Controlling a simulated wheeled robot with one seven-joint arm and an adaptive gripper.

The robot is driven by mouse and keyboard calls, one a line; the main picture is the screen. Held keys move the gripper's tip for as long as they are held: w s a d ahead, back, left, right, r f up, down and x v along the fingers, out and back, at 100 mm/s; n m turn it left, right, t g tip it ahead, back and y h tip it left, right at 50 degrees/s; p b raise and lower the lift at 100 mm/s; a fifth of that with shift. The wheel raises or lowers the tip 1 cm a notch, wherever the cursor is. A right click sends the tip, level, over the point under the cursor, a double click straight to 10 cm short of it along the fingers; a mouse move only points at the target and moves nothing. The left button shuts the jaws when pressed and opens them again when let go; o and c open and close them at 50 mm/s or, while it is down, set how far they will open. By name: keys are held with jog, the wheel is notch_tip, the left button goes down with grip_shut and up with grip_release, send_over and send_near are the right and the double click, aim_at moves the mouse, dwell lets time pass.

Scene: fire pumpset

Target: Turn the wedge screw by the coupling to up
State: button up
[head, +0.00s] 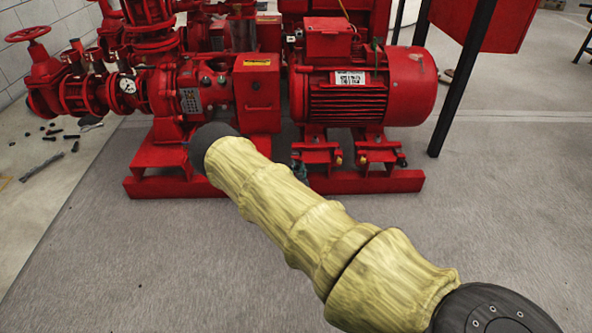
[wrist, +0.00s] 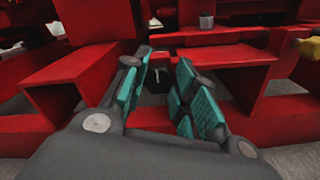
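My gripper (wrist: 165,66) is in the wrist view, its two teal-padded fingers apart with a gap between them. It is low among the red beams of the pump's base frame. A small dark piece (wrist: 158,72) shows between and beyond the fingertips; I cannot tell whether it is the wedge screw or which way that points. In the head view a bit of teal of my gripper (head: 299,168) shows beside the motor's feet, left of the brass-coloured fittings (head: 337,158). My yellow-sleeved arm hides most of the area below the coupling guard (head: 257,93).
The red motor (head: 365,90) stands above the red base rail (head: 370,182). Red beams close in around my gripper; a small grey cylinder (wrist: 206,20) stands behind it and a yellow part (wrist: 309,48) is at the right. Grey floor in front is clear. A black post (head: 462,80) stands right.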

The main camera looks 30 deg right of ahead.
jog(key=c, duration=0.3)
